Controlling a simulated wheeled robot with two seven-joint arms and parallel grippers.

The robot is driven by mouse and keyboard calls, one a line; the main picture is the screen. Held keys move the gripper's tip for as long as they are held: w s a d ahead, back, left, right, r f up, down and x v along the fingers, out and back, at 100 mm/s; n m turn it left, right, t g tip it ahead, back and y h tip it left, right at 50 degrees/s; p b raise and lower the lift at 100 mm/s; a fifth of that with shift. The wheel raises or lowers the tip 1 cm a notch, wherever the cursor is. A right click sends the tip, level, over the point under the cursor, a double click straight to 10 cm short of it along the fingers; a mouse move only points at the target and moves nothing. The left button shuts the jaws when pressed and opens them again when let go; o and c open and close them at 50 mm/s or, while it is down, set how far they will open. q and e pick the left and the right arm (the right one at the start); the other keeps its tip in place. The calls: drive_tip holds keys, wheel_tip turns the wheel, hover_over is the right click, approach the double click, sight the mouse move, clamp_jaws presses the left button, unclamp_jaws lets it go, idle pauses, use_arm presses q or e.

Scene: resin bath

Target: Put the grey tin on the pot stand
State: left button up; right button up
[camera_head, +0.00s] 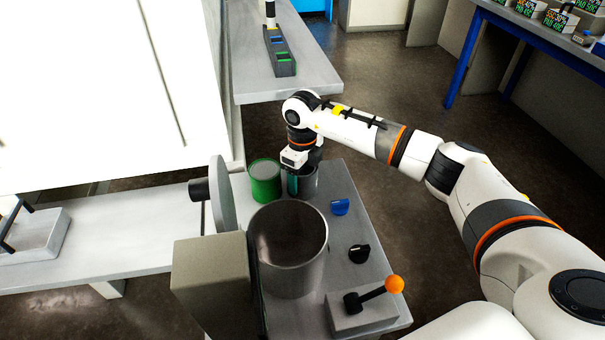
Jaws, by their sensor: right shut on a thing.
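The grey tin (304,188) is an open, dark grey cylinder with a teal patch inside. It is at the far end of the narrow grey bench, just right of a green tin (264,186). My right gripper (303,165) points down over the grey tin and is shut on it, seemingly at its rim. The fingertips are partly hidden, and I cannot tell whether the tin touches the bench. I cannot make out a pot stand for certain. My left gripper is not in view.
A large open metal pot (290,262) stands in front of the tins, beside a beige box (212,282). A blue knob (340,207), a black knob (359,253) and an orange-balled lever (393,285) line the bench's right side. A table (310,78) with a slotted rack (281,60) is behind.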

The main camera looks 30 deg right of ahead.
drive_tip(key=shift+f, duration=0.2)
drive_tip(key=o, duration=1)
drive_tip(key=shift+r, duration=0.1)
wheel_tip(320, 180, up, 12)
drive_tip(key=shift+r, duration=0.15)
